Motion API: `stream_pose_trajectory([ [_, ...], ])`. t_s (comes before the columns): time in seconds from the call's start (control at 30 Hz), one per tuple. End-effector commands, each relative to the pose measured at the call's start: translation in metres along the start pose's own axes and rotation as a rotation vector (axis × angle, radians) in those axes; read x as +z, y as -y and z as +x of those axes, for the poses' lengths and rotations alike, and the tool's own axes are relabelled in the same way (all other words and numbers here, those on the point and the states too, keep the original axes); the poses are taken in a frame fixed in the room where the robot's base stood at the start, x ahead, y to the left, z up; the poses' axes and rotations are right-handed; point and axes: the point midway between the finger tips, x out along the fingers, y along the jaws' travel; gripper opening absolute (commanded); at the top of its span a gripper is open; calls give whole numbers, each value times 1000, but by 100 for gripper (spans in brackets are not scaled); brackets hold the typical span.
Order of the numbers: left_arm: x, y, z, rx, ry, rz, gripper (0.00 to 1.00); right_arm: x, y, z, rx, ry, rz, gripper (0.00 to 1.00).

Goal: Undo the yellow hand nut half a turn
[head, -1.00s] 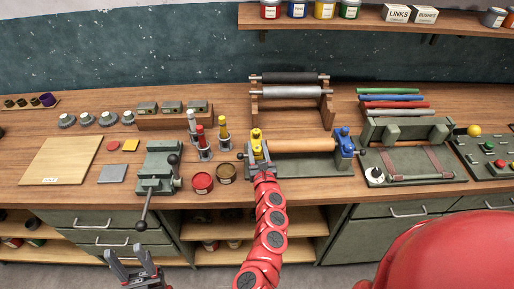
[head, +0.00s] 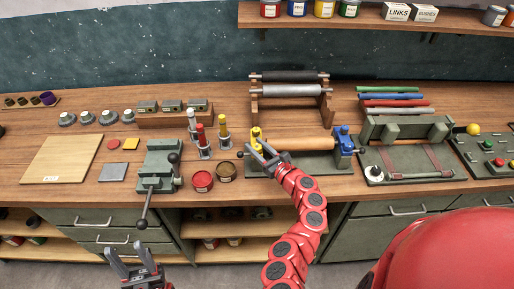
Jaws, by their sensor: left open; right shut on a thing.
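A yellow end stand (head: 256,134) and a blue end stand (head: 344,139) hold a wooden roller (head: 305,144) on a green base (head: 315,165). My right gripper (head: 262,148) is at the front of the yellow stand, shut on the yellow hand nut there. The jaws hide most of the nut, so its turn angle cannot be read. My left gripper (head: 132,264) is open and empty, low in front of the bench, away from the fixture.
Red and brown tins (head: 202,181) and bottles in holders (head: 201,139) stand left of the fixture. A green vise (head: 159,167) is further left. A strapped green fixture (head: 412,164) stands to the right. A roller rack (head: 291,103) is behind.

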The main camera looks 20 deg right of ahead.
Motion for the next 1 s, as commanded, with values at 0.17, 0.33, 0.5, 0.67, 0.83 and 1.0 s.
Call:
stream_pose_trajectory([
  [0.17,1,0,-4,0,0,0,50,-1,0,0,42,0,0,0],
  [0.33,1,0,-4,0,0,0,50,0,0,0,52,0,0,0],
  [0.5,1,0,-4,0,0,0,50,0,0,0,52,0,0,0],
  [0.67,1,0,-4,0,0,0,50,0,0,0,52,0,-1,52],
  [0.83,1,0,-4,0,0,0,50,0,0,0,52,1,-1,73],
  [1.0,1,0,-4,0,0,0,50,0,0,0,52,1,-1,73],
])
